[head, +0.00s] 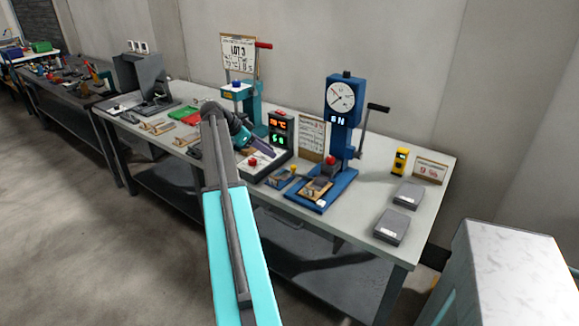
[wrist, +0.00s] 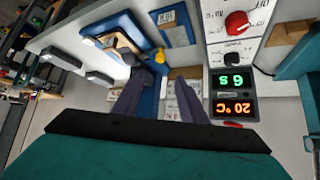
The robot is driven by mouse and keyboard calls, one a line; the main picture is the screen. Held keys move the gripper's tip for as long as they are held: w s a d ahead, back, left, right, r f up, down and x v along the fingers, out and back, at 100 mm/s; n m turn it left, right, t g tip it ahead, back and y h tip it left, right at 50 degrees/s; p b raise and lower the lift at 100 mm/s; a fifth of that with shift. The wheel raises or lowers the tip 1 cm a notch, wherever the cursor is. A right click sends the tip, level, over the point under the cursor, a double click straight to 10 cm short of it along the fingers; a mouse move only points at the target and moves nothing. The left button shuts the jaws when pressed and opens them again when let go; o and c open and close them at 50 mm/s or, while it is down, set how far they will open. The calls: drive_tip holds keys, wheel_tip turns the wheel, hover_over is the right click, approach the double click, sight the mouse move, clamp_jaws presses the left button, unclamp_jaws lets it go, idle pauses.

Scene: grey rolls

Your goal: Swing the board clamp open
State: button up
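A small blue fixture (head: 276,184) carrying a board stands between the control box and the blue press; a yellow knob (head: 293,168) at its back looks like the board clamp's handle. In the wrist view the fixture (wrist: 187,36) is at the top and the yellow knob (wrist: 160,56) lies just beyond my fingertips. I cannot tell the clamp's position. My gripper (head: 268,151) is above the control box, left of the knob. In the wrist view my gripper (wrist: 161,80) has its two fingers apart with nothing between them.
The control box (wrist: 233,80) with lit displays is close on the right in the wrist view. The blue press (head: 341,110) stands to the right of the fixture. Two grey boxes (head: 390,226) lie at the bench's right end. A teal press (head: 243,100) stands behind my arm.

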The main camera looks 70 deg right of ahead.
sight(293, 166)
drive_tip(key=p+x, duration=0.2)
drive_tip(key=x, duration=1.1)
drive_tip(key=shift+s+d+f+p, duration=0.2)
drive_tip(key=shift+f+p, duration=0.1)
drive_tip(key=shift+p, duration=0.1)
